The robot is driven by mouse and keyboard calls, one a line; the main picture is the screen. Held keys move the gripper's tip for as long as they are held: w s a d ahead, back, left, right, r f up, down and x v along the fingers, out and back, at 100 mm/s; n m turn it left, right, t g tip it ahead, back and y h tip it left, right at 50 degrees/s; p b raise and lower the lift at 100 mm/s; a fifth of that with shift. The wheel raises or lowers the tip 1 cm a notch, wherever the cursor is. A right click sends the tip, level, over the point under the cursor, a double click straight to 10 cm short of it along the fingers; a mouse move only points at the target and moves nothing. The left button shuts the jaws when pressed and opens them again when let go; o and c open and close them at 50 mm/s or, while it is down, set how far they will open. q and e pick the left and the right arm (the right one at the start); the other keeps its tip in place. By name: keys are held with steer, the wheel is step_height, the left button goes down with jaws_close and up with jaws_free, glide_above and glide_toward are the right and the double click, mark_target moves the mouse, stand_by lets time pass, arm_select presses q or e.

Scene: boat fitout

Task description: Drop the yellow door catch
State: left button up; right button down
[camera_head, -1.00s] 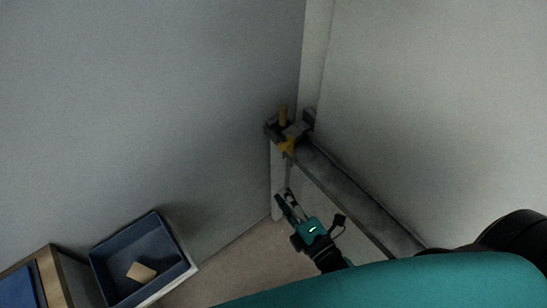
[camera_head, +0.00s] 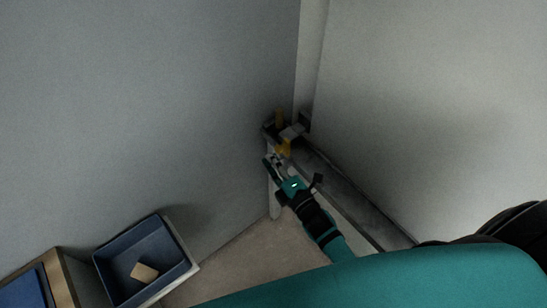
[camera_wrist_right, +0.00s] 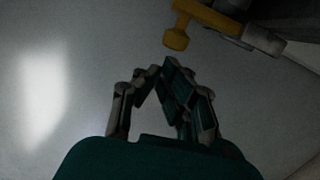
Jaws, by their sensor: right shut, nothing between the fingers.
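In the right wrist view the yellow catch (camera_wrist_right: 178,38) shows at the top, with a rounded knob end and an arm running to the upper right. My right gripper (camera_head: 271,164) is shut and empty, just below and left of the catch. In the right wrist view its fingertips (camera_wrist_right: 163,72) are together, apart from the knob. My left gripper is not in view.
The grey rail (camera_head: 345,190) runs from the corner toward the lower right, along the pale right wall. A blue bin (camera_head: 115,255) with a tan block (camera_head: 144,272) stands at lower left beside a wooden-edged surface (camera_head: 62,280). The floor (camera_head: 235,262) between is clear.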

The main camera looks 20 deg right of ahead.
steer(key=shift+w+d, duration=0.1)
steer(key=shift+w, duration=0.05)
steer(key=shift+d+r, duration=0.1)
steer(key=shift+r, duration=0.05)
steer(key=shift+d+r+m+p, duration=0.1)
steer(key=shift+m+p, duration=0.25)
steer(key=shift+m, duration=0.05)
